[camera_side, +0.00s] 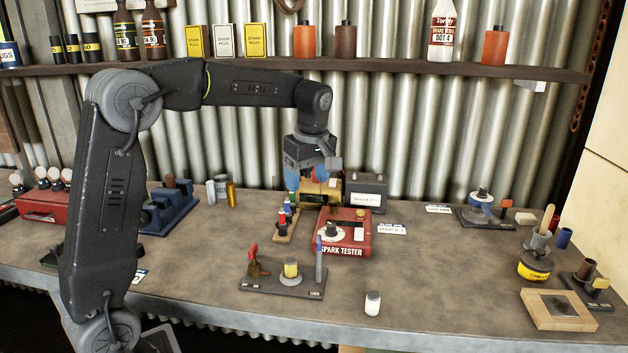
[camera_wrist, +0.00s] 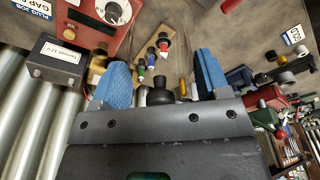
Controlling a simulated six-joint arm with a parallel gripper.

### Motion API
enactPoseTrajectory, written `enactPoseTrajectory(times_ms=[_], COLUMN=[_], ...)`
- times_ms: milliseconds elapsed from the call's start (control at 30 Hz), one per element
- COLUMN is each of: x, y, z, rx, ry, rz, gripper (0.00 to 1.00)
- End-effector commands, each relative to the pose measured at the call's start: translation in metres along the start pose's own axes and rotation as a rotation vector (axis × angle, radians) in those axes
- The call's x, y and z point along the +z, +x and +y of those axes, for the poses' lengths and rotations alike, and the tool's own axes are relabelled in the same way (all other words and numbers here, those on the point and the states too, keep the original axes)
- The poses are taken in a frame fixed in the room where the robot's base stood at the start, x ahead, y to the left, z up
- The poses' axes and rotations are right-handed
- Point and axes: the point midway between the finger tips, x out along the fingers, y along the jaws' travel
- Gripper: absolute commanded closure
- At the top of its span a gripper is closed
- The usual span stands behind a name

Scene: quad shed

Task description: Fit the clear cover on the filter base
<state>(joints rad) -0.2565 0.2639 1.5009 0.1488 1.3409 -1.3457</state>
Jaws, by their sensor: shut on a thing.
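My gripper (camera_side: 310,172) hangs over the back of the bench, behind the red spark tester, in the side view. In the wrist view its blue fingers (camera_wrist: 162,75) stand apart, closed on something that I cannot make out. A black knob-shaped part (camera_wrist: 160,90) shows between them; I cannot tell whether they touch it. A yellow cylinder (camera_side: 291,268) stands on a dark board (camera_side: 273,288) at the front centre; it may be the filter base. A small pale, whitish cylinder (camera_side: 373,303) stands upright to its right; I cannot tell whether it is the clear cover.
A dark battery box (camera_side: 366,190) stands right of my gripper. Bench space right of the pale cylinder is clear.

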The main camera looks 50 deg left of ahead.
Motion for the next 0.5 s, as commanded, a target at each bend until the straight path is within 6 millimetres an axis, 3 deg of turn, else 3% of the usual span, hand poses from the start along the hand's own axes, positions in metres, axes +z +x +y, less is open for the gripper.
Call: enactPoseTrajectory(times_ms=[367, 500], x=[0.022, 0.026], y=[-0.001, 0.030], z=[-0.066, -0.064], rx=[0.002, -0.005], ry=[-0.001, 0.000], rz=[0.000, -0.002], gripper=[0.55, 0.55])
